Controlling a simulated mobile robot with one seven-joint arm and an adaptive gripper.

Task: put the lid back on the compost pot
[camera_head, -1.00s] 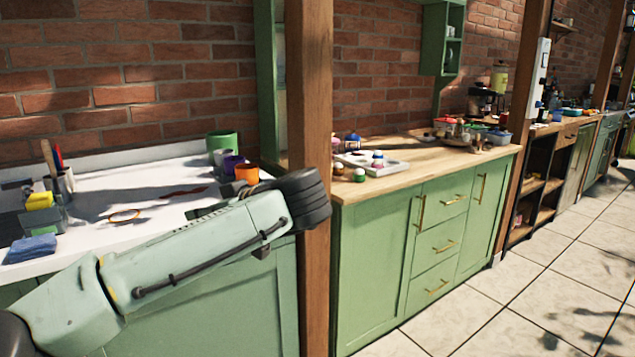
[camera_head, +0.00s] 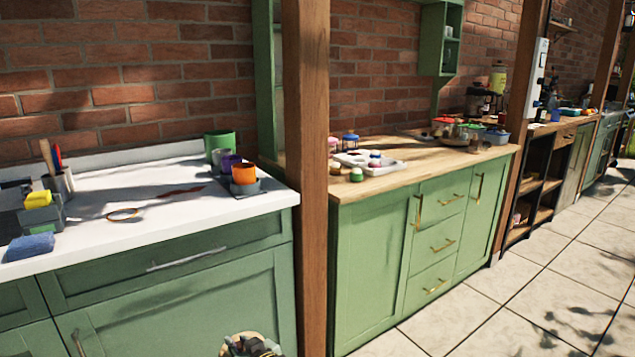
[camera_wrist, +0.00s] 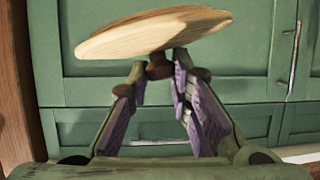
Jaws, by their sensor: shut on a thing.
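In the wrist view, my gripper (camera_wrist: 158,70) is shut on the knob of a round, pale wooden lid (camera_wrist: 150,32). The lid looks tilted, and green cabinet fronts show behind it. In the head view, the gripper (camera_head: 252,347) shows only in part at the bottom edge, low in front of the cabinet, with a bit of tan beside it. I cannot tell whether any of these is the compost pot.
The wooden worktop (camera_head: 405,178) beyond holds a tray and jars. The tiled floor (camera_head: 560,290) at right is clear.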

